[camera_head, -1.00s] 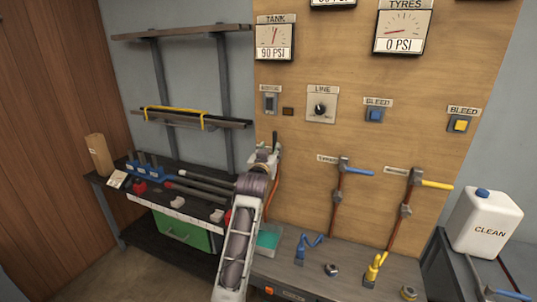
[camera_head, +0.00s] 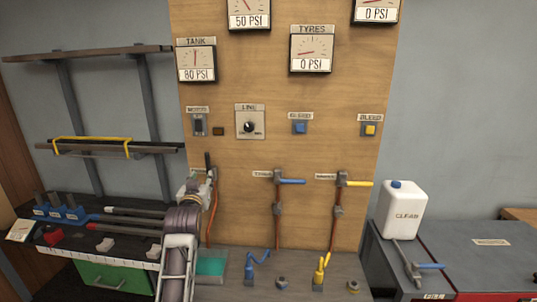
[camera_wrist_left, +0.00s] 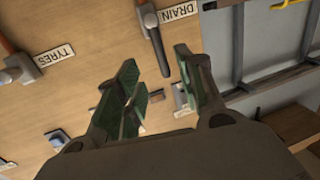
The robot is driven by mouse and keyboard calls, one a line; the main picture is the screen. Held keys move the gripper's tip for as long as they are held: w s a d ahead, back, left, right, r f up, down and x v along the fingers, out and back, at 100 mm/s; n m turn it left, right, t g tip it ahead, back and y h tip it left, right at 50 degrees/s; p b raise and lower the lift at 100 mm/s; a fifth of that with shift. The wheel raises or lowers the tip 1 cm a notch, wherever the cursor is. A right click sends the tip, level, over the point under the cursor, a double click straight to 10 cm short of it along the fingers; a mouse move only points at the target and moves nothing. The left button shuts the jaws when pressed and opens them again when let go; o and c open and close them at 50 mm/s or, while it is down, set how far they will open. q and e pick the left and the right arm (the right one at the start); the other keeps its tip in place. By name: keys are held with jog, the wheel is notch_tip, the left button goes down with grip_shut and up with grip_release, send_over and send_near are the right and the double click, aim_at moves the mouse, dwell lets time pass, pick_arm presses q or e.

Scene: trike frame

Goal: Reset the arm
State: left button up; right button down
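My left arm (camera_head: 178,250) reaches up from the bottom of the head view to the board's lower left. My left gripper (camera_head: 203,180) is near the valve there, partly hidden by its own wrist. In the left wrist view my left gripper (camera_wrist_left: 158,72) is open, with green pads on both fingers and nothing held. A dark lever (camera_wrist_left: 154,38) beside the DRAIN label (camera_wrist_left: 178,11) points down into the space between the fingertips; whether they touch it, I cannot tell. My right gripper is in neither view.
The wooden board (camera_head: 320,110) carries gauges; the tank gauge (camera_head: 196,63) reads 80 PSI. Blue (camera_head: 291,181) and yellow (camera_head: 358,183) valve levers stick out to the right. A shelf rack (camera_head: 100,145) stands left, a white jug (camera_head: 399,209) right.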

pick_arm(q)
jog(key=s+d+f+m+g+h, duration=0.1)
jog(key=s+f+g, duration=0.2)
jog(key=s+f, duration=0.6)
jog(key=s+f+m+g+h, duration=0.1)
jog(key=s+f+g, duration=0.35)
jog(key=f, duration=0.75)
jog(key=s+d+f+m+g, duration=0.15)
jog(key=s+f, duration=0.25)
jog(key=s, duration=0.5)
jog(key=s+d+f+g+h, duration=0.1)
jog(key=s+f+g, duration=0.25)
jog(key=s, duration=0.45)
jog(key=s+d+f+m+g, duration=0.1)
jog(key=s+f, duration=0.4)
jog(key=s, duration=0.4)
notch_tip(320, 180, down, 32)
jog(key=s+f+g, duration=0.1)
jog(key=s+g, duration=0.1)
jog(key=s+a+f, duration=0.2)
jog(key=s+f, duration=0.8)
jog(key=s, duration=0.1)
jog(key=s+a+f, duration=0.2)
jog(key=s+f, duration=0.8)
jog(key=s, duration=0.1)
jog(key=shift+s+a+g, duration=0.25)
jog(key=shift+s+g, duration=0.15)
jog(key=shift+g, duration=0.05)
